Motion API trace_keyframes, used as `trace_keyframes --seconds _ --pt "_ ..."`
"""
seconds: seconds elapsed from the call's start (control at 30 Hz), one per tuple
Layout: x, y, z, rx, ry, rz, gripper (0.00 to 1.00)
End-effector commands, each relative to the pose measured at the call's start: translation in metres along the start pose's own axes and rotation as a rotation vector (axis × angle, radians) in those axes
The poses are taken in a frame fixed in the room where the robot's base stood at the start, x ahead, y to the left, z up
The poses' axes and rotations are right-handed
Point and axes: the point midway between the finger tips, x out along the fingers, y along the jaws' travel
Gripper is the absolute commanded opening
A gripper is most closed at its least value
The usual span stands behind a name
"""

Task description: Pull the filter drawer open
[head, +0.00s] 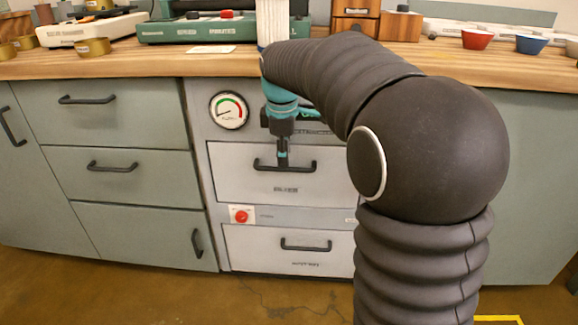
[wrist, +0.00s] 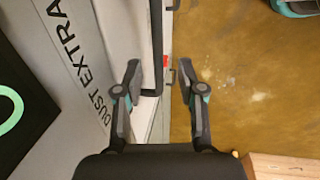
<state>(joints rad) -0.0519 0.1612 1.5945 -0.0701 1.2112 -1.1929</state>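The filter drawer (head: 240,185) is the upper pale grey drawer of the middle cabinet in the head view; its front looks flush with the cabinet, and its label is too blurred to read surely. Its dark bar handle (head: 302,168) runs across the front and shows in the wrist view as a dark upright bar (wrist: 157,45). My gripper (head: 282,163) points down at the middle of the handle. In the wrist view my gripper (wrist: 158,75) is open, with one finger on each side of the bar and visible gaps to it.
Below are a red button (head: 241,216) and a lower drawer with its own handle (head: 306,246). A round gauge (head: 229,110) is at upper left. The wooden worktop (head: 130,62) above holds scales, cups and boxes. The floor (wrist: 240,70) before the cabinet is clear.

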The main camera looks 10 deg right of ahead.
Motion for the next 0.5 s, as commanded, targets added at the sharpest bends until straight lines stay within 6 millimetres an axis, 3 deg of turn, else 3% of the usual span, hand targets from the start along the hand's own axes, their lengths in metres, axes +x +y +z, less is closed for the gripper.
trace_keyframes --seconds 0.2,0.5 --pt "0.029 -0.001 0.0 0.0 0.0 -0.001 0.39" --pt "0.038 0.0 -0.001 -0.001 0.0 0.0 0.39"
